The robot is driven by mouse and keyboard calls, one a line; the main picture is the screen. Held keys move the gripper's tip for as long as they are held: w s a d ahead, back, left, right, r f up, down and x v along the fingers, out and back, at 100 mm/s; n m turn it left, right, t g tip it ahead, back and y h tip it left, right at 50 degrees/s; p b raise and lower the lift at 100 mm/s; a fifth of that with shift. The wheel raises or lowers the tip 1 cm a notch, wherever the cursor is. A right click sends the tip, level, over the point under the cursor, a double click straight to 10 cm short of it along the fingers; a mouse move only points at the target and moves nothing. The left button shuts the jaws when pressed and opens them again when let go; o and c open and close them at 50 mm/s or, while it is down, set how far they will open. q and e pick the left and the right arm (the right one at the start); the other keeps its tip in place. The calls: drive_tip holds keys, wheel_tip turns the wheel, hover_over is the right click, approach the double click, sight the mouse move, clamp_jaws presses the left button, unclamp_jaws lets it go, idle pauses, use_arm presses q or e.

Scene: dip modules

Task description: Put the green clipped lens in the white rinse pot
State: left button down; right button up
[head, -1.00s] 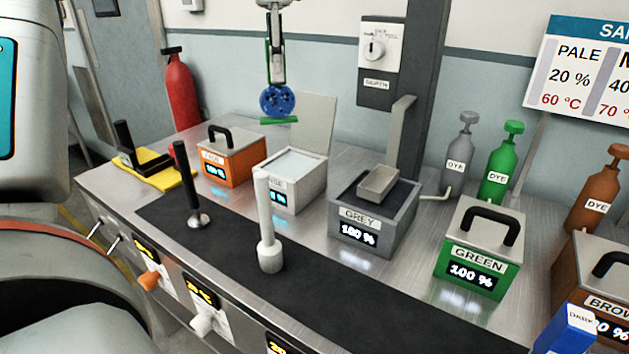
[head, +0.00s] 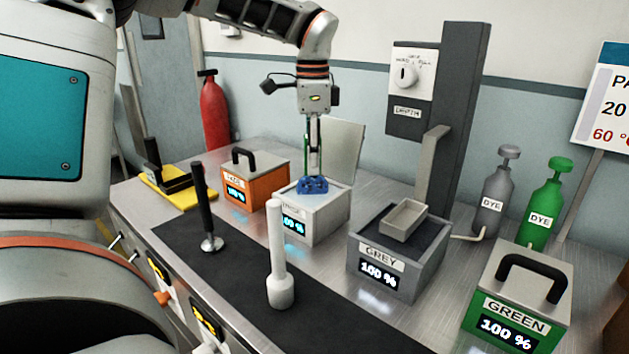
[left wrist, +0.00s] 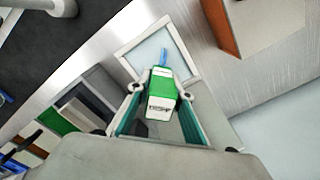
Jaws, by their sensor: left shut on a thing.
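The white rinse pot (head: 318,221) stands on the bench with its lid (head: 341,150) raised behind it. My left gripper (head: 313,165) is straight above it, pointing down. It is shut on the green clip (left wrist: 162,100) that carries the lens, which also shows in the left wrist view. The blue lens (head: 313,185) hangs below the fingers at the pot's opening. Only its upper part shows; its lower part looks sunk in the pot. In the left wrist view the pot's pale square opening (left wrist: 181,53) lies under the clip. My right gripper is not in view.
An orange pot (head: 262,186) with a closed lid stands to the left, a grey pot (head: 382,262) with a small tray (head: 404,219) on top to the right. A white-grey upright rod (head: 279,265) stands in front on the dark mat (head: 235,275).

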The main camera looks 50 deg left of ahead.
use_arm(q)
hover_over(313, 202)
drive_tip(key=shift+w+a+f, duration=0.1)
drive_tip(key=shift+f, duration=1.1)
drive_tip(key=shift+w+a+f, duration=0.1)
drive_tip(key=shift+f, duration=1.1)
drive_tip(key=shift+f, duration=0.2)
drive_tip(key=c, duration=1.8)
unclamp_jaws()
wheel_tip(313, 202, up, 12)
drive_tip(key=shift+r, duration=0.2)
